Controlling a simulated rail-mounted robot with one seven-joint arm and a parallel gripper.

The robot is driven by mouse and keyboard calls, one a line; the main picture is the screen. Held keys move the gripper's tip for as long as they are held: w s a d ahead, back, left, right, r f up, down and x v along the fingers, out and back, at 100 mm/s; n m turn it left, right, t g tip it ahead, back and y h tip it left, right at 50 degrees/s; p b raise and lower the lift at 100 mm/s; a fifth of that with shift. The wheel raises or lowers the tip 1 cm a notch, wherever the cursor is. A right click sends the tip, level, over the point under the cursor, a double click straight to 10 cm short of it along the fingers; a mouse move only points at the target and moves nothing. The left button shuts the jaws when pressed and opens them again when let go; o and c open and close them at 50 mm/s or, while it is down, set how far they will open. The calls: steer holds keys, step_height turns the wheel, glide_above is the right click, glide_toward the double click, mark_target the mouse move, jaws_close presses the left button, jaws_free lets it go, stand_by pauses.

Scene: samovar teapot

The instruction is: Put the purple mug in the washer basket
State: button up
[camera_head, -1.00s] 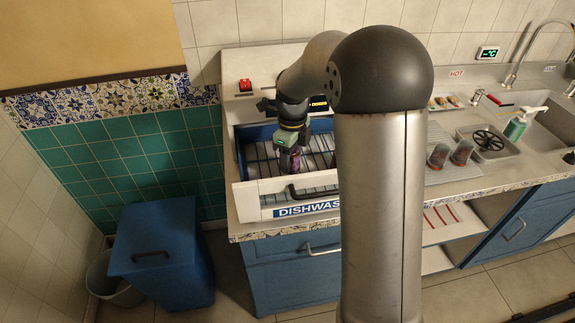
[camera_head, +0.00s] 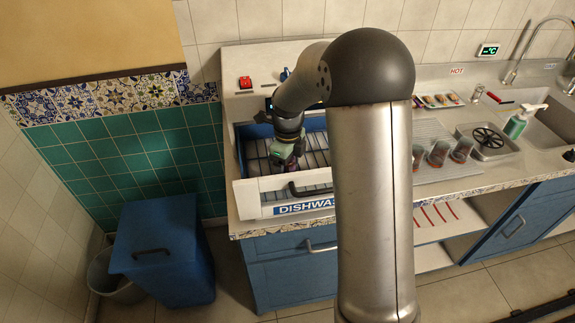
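The dishwasher (camera_head: 262,196) has a blue-sided open bay with a wire washer basket (camera_head: 318,158) inside. My gripper (camera_head: 287,160) points down into the left-middle part of the basket. A small dark purple patch (camera_head: 291,165), which looks like the purple mug, shows at the fingertips. Most of it is hidden by my gripper. The fingers are too small and dark to show whether they are open or shut, or whether the mug rests on the basket.
My arm hides the counter's middle. Several glasses (camera_head: 438,154) stand on the ribbed drainboard right of it. A soap bottle (camera_head: 519,123) stands by the sink (camera_head: 552,128). A red switch (camera_head: 245,83) sits on the ledge behind the bay. A blue bin (camera_head: 160,255) stands on the floor at left.

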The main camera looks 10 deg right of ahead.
steer(key=shift+r, duration=0.1)
step_height(320, 180, up, 11)
steer(key=shift+w+d+r+b, duration=0.1)
steer(key=shift+w+b, duration=0.05)
steer(key=shift+b, duration=0.15)
steer(key=shift+r, duration=0.25)
steer(key=shift+s+r, duration=0.25)
steer(key=shift+r, duration=0.05)
steer(key=s+n, duration=0.4)
steer(key=s, duration=0.1)
steer(key=s+n, duration=0.5)
steer(key=s+a+n, duration=0.1)
steer(key=s+n, duration=0.4)
steer(key=shift+t, duration=0.3)
steer(key=s+f+n, duration=0.4)
steer(key=s+n, duration=0.8)
steer(key=shift+s+f+n, duration=0.2)
steer(key=shift+s+n, duration=0.1)
steer(key=shift+s, duration=0.1)
